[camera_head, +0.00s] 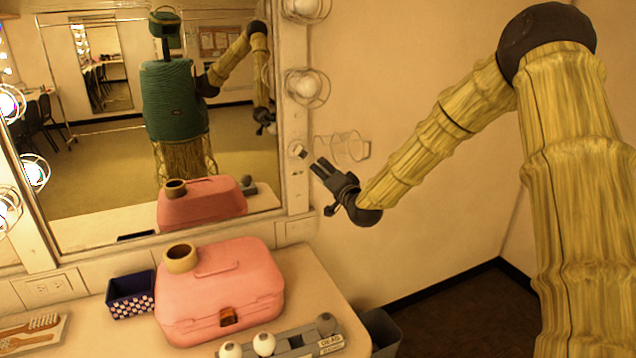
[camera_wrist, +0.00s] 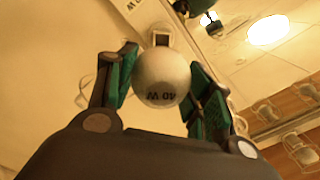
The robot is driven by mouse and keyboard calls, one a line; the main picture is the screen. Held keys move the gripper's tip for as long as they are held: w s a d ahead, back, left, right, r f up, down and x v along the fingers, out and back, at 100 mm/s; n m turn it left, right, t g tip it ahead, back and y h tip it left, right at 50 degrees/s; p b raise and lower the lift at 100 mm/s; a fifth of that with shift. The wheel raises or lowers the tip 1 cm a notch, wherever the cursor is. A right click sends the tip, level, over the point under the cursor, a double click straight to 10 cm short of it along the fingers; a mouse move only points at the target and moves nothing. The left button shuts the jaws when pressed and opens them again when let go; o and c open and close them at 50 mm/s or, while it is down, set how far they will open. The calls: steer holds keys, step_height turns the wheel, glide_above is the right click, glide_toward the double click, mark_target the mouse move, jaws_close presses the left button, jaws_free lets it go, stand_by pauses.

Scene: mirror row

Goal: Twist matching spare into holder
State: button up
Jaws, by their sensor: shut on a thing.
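A white round bulb (camera_wrist: 162,80) printed "40 W" sits between my gripper's (camera_wrist: 160,88) teal-padded fingers in the wrist view. My gripper (camera_head: 321,167) is shut on it. In the head view the fingers point up and left toward a small pale holder (camera_head: 298,150) on the mirror frame, and the bulb cannot be made out there.
A clear glass cylinder (camera_head: 351,147) is on the wall right of the holder. Below are a grey bulb tray (camera_head: 293,342) with a "DEAD" label, a pink case (camera_head: 222,300) with a tape roll (camera_head: 181,259) on top, and a blue basket (camera_head: 131,305). A dark bin (camera_head: 381,330) stands beside the counter.

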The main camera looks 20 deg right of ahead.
steer(key=shift+w+d+r, duration=0.1)
steer(key=shift+w+r, duration=0.05)
steer(key=shift+w, duration=0.05)
steer(key=shift+w+a, duration=0.2)
steer(key=shift+w, duration=0.95)
steer(key=shift+w+a, duration=0.1)
steer(key=shift+w, duration=2.4)
steer(key=shift+b, duration=0.6)
stand_by(0.4)
steer(key=shift+w+b, duration=0.45)
steer(key=shift+w, duration=0.85)
stand_by(1.8)
